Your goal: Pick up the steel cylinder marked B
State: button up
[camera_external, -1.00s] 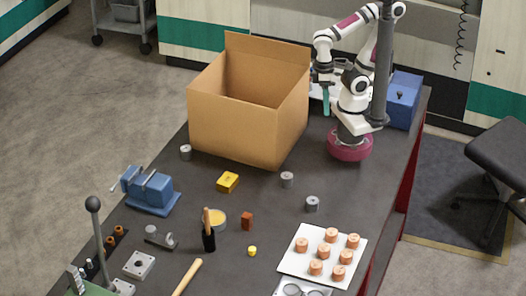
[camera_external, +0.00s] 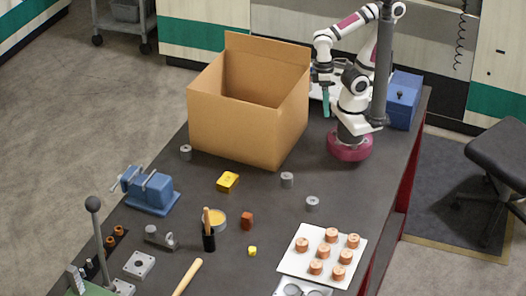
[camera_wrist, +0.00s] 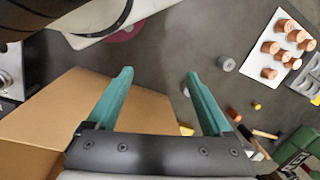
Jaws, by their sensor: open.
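Three short grey steel cylinders stand apart on the dark table in the external view: one beside the cardboard box's left corner (camera_external: 186,152), one in the middle (camera_external: 287,180), and one to the right of that (camera_external: 312,204). No letter is legible on any, so I cannot tell which is B. One cylinder (camera_wrist: 227,64) shows clearly in the wrist view, right of the right finger; a second is partly visible by that fingertip. My gripper (camera_external: 326,103) has teal fingers and hangs by the box's right side. In the wrist view its fingers (camera_wrist: 159,73) are apart, with nothing between them.
A large open cardboard box (camera_external: 240,125) stands beside my gripper. A yellow block (camera_external: 228,182), a blue vise (camera_external: 150,190) and a white tray of copper cylinders (camera_external: 300,263) are farther forward. A blue box (camera_external: 403,100) stands behind my base. Table around the middle cylinders is clear.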

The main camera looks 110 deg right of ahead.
jog(key=w+a+f+n+h, duration=0.4)
jog(key=w+a+n+h, duration=0.5)
jog(key=n, duration=1)
jog(key=n+t, duration=1.2)
jog(key=n, duration=0.4)
send_near(314, 200)
jog(key=x, duration=0.9)
grip_shut()
